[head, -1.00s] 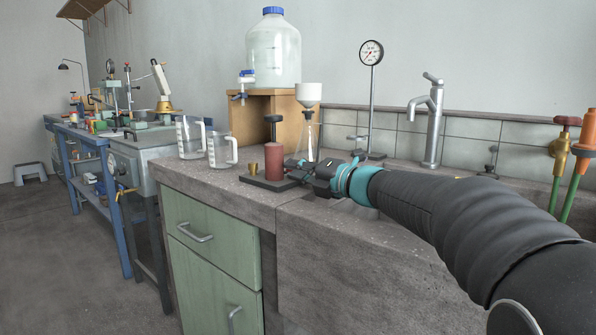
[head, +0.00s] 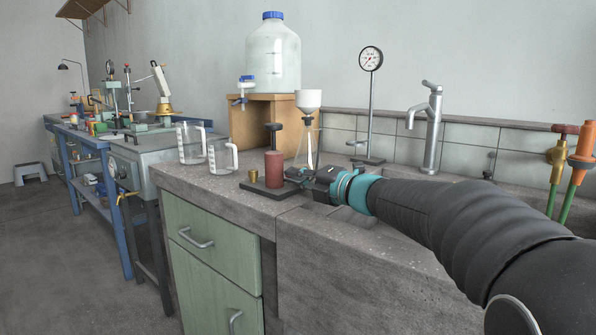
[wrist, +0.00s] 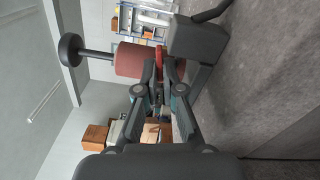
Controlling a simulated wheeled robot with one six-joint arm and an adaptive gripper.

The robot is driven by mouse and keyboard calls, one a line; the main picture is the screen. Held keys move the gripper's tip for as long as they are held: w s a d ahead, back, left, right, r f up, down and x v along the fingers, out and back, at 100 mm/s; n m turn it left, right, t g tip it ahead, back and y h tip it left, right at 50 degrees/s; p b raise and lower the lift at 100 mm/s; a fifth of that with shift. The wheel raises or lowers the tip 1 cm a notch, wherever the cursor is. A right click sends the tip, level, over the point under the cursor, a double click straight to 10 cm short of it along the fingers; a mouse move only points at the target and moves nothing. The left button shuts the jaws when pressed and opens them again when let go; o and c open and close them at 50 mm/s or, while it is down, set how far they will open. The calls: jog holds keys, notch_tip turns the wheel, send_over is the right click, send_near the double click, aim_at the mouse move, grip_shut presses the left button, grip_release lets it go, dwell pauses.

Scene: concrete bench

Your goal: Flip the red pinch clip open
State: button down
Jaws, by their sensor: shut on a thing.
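A small red part (wrist: 181,68), which I take to be the red pinch clip, shows at my fingertips in the wrist view, beside the lower end of a dull red cylinder (wrist: 134,60). The cylinder (head: 274,168) stands upright on a black base plate (head: 258,189), with a black knob (head: 273,127) on a stem above it. My gripper (head: 294,173) reaches in from the right, close beside the cylinder. In the wrist view, my gripper (wrist: 160,68) has its fingers nearly together, shut on the red part. The fingers cover much of it, and its exact shape is unclear.
A brass piece (head: 253,173) stands on the plate left of the cylinder. Two glass beakers (head: 222,156) are farther left. A funnel (head: 308,99), a wooden stand (head: 256,124) with a large bottle (head: 273,55), a gauge (head: 371,59) and a tap (head: 432,130) stand behind.

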jog(key=m+p, duration=0.1)
jog(key=r+m+p, duration=0.1)
jog(key=m+p, duration=0.2)
jog(key=p, duration=0.1)
jog(key=shift+r, duration=0.3)
jog(key=m+p, duration=0.3)
jog(key=shift+r+m, duration=0.15)
jog(key=shift+m, duration=0.15)
jog(key=shift+m+p, duration=0.3)
jog(key=shift+p, duration=0.1)
jog(key=c, duration=1.6)
grip_release()
jog(key=shift+a, duration=0.1)
jog(key=shift+s+d, duration=0.15)
jog(key=shift+d, duration=0.25)
jog(key=v, duration=1.1)
